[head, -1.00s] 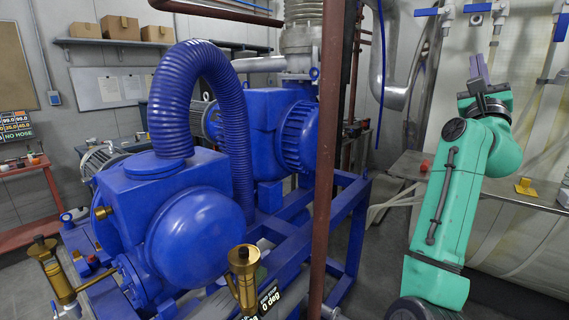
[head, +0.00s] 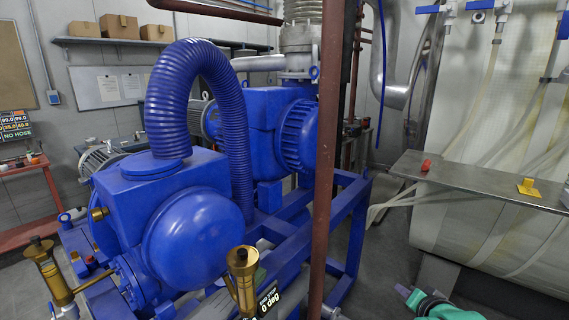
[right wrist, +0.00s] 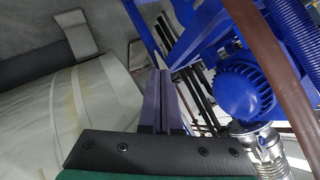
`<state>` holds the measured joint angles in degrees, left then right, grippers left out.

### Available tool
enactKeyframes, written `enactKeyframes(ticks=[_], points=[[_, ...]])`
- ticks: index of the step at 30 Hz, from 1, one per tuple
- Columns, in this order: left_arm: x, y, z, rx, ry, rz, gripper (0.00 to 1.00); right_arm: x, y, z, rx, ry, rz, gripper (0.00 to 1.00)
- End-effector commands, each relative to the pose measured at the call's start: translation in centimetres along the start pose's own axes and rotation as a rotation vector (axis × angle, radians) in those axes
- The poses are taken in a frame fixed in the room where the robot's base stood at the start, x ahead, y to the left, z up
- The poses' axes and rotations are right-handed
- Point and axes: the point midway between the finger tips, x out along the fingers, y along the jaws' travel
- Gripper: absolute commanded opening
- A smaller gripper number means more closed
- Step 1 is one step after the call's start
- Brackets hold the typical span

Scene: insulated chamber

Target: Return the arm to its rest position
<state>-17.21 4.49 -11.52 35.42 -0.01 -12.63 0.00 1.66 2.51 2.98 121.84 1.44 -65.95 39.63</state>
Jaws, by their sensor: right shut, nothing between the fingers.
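My right arm shows as a small piece of teal green at the bottom edge of the head view, right of centre. My right gripper (head: 404,292) is low there, with its purple fingertips pointing up and left. In the right wrist view the two purple fingers (right wrist: 163,78) lie side by side, shut, with nothing between them. Most of the right arm is below the head view's edge. My left arm and gripper are in neither current view.
A blue pump machine (head: 190,220) on a blue frame fills the left and middle. A red-brown pipe (head: 325,150) stands upright before it. A metal shelf (head: 480,180) with a yellow bracket (head: 526,187) runs along the large pale cylinder at right. Floor shows between frame and cylinder.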

Motion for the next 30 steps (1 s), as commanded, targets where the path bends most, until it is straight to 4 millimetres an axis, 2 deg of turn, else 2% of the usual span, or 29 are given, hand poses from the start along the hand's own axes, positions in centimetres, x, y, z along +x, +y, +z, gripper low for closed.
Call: enactKeyframes(ticks=[1, 3, 6, 12, 17, 26, 30], points=[[0.0, 0.0, 0.0, 0.0, 0.001, 0.0, 0.5, -0.8, 1.7, 3.3, -0.111, -0.079, 0.046, 0.0], [0.0, -0.1, -0.1, 0.0, 0.001, -0.001, 0.5, -2.1, 3.6, 7.0, -0.253, -0.181, 0.09, 0.0], [0.0, -0.1, 0.0, 0.0, 0.001, -0.001, 0.5, -4.2, 5.8, 11.2, -0.414, -0.31, 0.126, 0.0], [0.0, -0.2, -0.1, 0.0, 0.002, -0.002, 0.5, -8.6, 9.1, 17.5, -0.668, -0.54, 0.146, 0.0], [0.0, -0.2, -0.1, 0.0, 0.003, -0.003, 0.5, -12.4, 11.1, 21.3, -0.835, -0.712, 0.127, 0.0], [0.8, -0.2, -0.1, -0.001, 0.003, -0.003, 0.5, -5.7, 16.3, 28.4, -0.84, -0.762, 0.138, 0.0], [1.3, -0.2, -0.1, -0.001, 0.004, -0.003, 0.5, -3.0, 20.0, 32.9, -0.841, -0.789, 0.144, 0.0]])
